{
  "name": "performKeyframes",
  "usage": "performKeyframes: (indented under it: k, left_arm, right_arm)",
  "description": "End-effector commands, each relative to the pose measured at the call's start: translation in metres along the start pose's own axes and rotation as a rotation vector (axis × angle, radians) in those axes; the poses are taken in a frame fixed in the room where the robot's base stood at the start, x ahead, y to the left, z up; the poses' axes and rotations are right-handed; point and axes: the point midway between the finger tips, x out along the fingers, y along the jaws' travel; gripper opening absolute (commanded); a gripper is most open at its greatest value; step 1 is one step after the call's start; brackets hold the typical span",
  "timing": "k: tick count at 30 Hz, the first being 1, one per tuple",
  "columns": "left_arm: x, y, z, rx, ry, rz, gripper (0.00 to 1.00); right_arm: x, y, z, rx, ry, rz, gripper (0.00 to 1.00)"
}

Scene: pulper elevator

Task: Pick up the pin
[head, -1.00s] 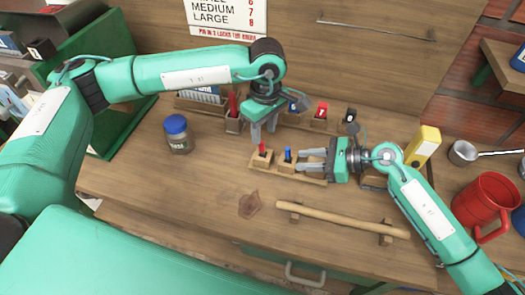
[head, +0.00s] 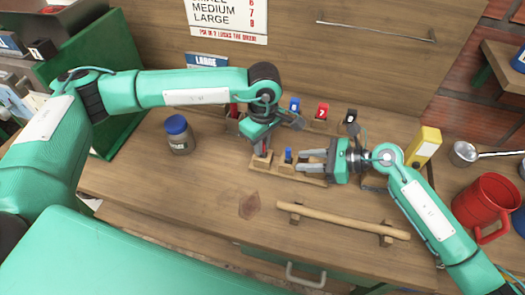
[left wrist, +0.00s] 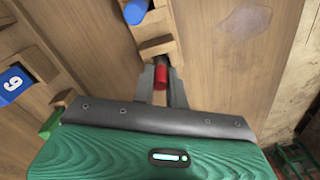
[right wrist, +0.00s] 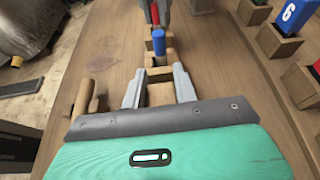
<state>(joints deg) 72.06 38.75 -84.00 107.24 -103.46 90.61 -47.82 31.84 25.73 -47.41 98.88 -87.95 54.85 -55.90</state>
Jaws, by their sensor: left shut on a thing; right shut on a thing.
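The red pin (left wrist: 160,78) stands in a wooden block at one end of a small wooden rack (head: 310,181). My left gripper (head: 262,156) points down over it and is shut on it, one finger on each side in the left wrist view. A blue pin (head: 288,154) stands upright in the middle block; it also shows in the right wrist view (right wrist: 158,42). My right gripper (head: 304,161) comes in from the right, low over the rack. It is shut on the rack's near end block (right wrist: 160,94), between its fingers in the right wrist view.
A wooden bar (head: 340,219) on two supports lies in front of the rack. A blue-lidded jar (head: 179,134) stands to the left. Blue, red and black tagged pieces stand behind. A yellow block (head: 424,146) and red mug (head: 484,207) are to the right.

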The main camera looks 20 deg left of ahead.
Motion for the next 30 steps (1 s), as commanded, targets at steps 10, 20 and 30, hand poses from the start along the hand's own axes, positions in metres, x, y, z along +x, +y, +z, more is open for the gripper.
performKeyframes:
  k: [10,20,30]
  left_arm:
    - [-0.026,0.000,0.000,0.001,0.000,0.004,0.00]
    - [-0.087,-0.003,0.000,0.000,0.001,0.002,0.00]
    - [-0.101,-0.004,0.000,0.000,0.000,0.000,0.00]
  right_arm:
    - [0.000,0.000,0.000,0.000,0.000,0.000,0.03]
    - [0.000,0.000,0.000,0.000,0.000,0.000,0.03]
    - [0.000,0.000,0.000,0.000,0.000,0.000,0.03]
